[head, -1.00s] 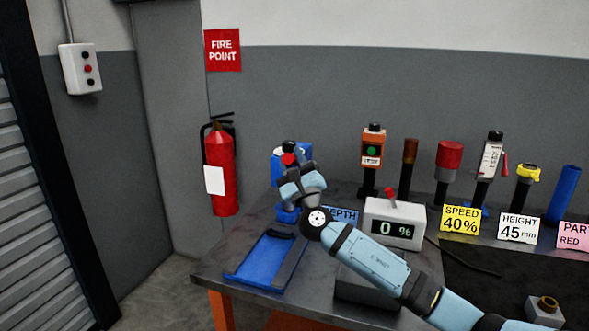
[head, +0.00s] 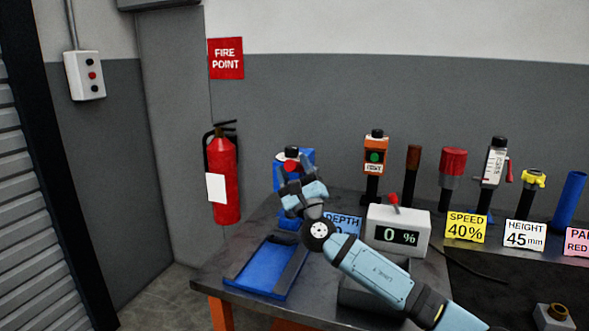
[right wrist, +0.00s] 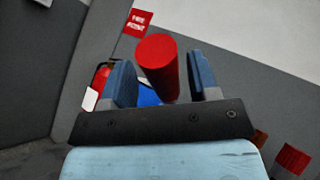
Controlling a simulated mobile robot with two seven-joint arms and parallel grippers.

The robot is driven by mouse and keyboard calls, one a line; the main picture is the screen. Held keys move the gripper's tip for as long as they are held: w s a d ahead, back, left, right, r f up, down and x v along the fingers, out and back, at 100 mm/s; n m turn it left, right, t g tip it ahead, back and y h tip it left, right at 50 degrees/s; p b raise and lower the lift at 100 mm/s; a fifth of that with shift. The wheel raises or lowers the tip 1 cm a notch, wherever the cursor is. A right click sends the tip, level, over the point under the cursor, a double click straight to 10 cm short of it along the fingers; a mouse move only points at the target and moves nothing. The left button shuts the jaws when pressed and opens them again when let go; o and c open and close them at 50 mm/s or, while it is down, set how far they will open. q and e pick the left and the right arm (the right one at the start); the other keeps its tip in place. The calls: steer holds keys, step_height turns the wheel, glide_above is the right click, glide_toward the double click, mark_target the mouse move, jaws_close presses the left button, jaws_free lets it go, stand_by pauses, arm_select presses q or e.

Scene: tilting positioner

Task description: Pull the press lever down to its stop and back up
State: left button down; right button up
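The blue press (head: 308,158) stands at the back left of the bench, partly hidden behind my right arm. Its lever ends in a red knob (head: 291,166). My right gripper (head: 288,176) is at the knob, its fingers pointing up and away from me. In the right wrist view the red knob (right wrist: 158,68) stands between the two open fingers (right wrist: 163,82), with a visible gap on each side. The lever's rod is hidden. The grey display box (head: 397,230) reads 0 %. My left gripper is not in view.
A blue tray (head: 246,274) lies at the bench's front left. A DEPTH card (head: 343,222) sits behind my right arm. Several tools and cards, including the SPEED card (head: 466,228), line the back right. A fire extinguisher (head: 224,178) hangs on the wall to the left.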

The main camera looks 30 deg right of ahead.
steer(key=shift+f, duration=0.1)
arm_select(q)
steer(key=shift+b, duration=0.65)
arm_select(e)
steer(key=d+v, duration=0.1)
steer(key=v, duration=1.2)
steer(key=shift+s+a, duration=0.35)
steer(key=shift+a, duration=0.2)
steer(key=shift+f+h, duration=0.1)
steer(key=shift+h, duration=0.2)
